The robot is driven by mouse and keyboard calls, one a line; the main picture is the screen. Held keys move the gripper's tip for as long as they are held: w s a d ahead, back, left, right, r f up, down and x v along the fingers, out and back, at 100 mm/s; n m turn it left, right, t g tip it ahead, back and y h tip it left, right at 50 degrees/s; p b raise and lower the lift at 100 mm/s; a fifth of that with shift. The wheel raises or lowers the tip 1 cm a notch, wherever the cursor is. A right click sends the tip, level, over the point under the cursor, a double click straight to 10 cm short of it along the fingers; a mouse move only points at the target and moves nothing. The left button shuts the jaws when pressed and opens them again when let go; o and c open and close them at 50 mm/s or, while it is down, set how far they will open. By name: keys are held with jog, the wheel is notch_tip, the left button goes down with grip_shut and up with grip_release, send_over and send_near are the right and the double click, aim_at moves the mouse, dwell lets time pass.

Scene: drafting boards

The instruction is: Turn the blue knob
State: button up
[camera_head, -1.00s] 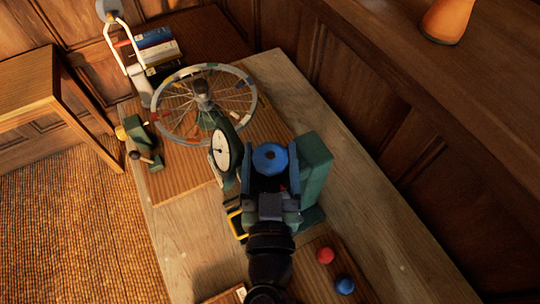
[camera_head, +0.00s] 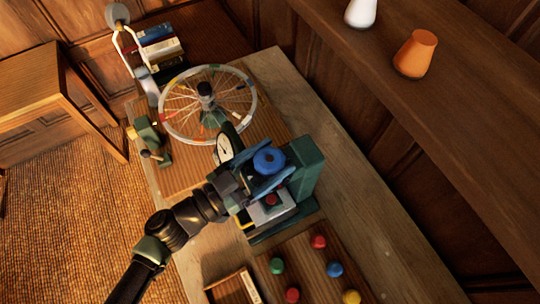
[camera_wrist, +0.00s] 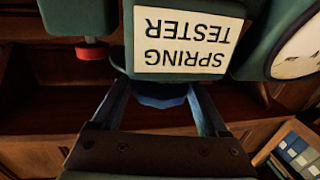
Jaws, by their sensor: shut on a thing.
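In the wrist view, the knob (camera_wrist: 160,98) shows partly between the fingers, below an upside-down "SPRING TESTER" label (camera_wrist: 187,42). Much of its rim is hidden.
A white dial (camera_head: 224,147) stands close to my gripper, with a spoked wheel (camera_head: 247,102) behind it. A red piece (camera_head: 271,199) sits below the gripper. Several coloured balls, including a green one (camera_head: 276,265), lie in front. The bench's right strip is clear.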

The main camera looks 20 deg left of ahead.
jog(key=m+g+h+b, duration=0.1)
jog(key=h, duration=0.1)
jog(key=m+g+h+b, duration=0.1)
jog(key=m+b, duration=0.1)
jog(key=shift+f+g+h, duration=0.3)
jog(key=shift+f+h, duration=0.1)
jog(key=m+g+h+b, duration=0.2)
jog(key=g+b, duration=0.1)
jog(key=shift+m+h, duration=0.4)
jog(key=m+g+h+b, duration=0.1)
jog(key=g, duration=0.1)
jog(key=m+g+h+b, duration=0.1)
jog(key=m+g, duration=0.1)
jog(key=shift+d+r+g+b, duration=0.1)
jog(key=shift+r+g+b, duration=0.05)
jog(key=shift+g+b, duration=0.2)
jog(key=shift+m+g+h+b, duration=0.45)
jog(key=shift+m+g, duration=0.45)
jog(key=shift+g, duration=0.45)
jog(key=shift+s+g, duration=0.1)
jog(key=shift+g, duration=0.2)
jog(key=o, duration=1.2)
jog(key=shift+o, duration=0.2)
jog(key=shift+r, duration=0.1)
jog(key=shift+r, duration=0.15)
